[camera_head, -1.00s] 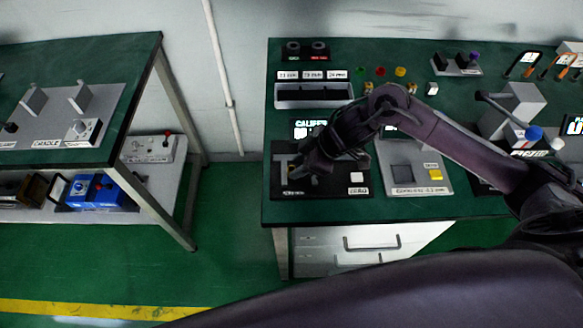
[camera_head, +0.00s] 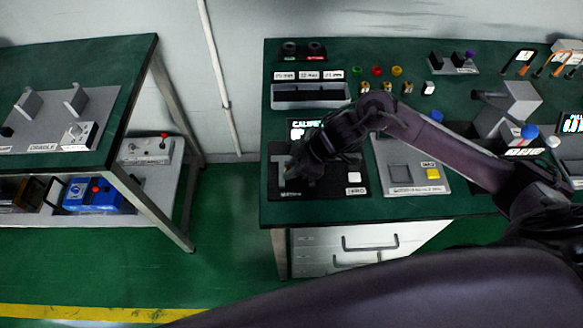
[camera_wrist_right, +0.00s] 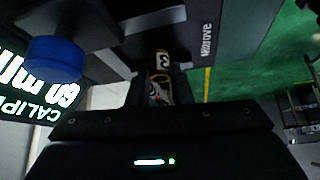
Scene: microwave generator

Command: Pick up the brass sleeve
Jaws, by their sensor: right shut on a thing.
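My right gripper (camera_head: 297,166) is low over the black caliper station (camera_head: 318,190) at the front left of the right bench. In the right wrist view, a small brass sleeve (camera_wrist_right: 161,62) with a label marked 3 sits between the jaws, and the gripper (camera_wrist_right: 160,90) is shut on it. The fingers are dark and hard to make out. In the head view the held sleeve is hidden by the gripper. Several other small brass pieces (camera_head: 408,88) stand behind my right arm. My left gripper is not in view.
A grey tray (camera_head: 310,97) with labels lies behind the caliper display (camera_head: 305,129). A grey plate with a yellow button (camera_head: 433,173) is right of the gripper. A blue cylinder (camera_wrist_right: 55,60) is close at left in the wrist view. Another bench (camera_head: 100,60) stands left across a gap.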

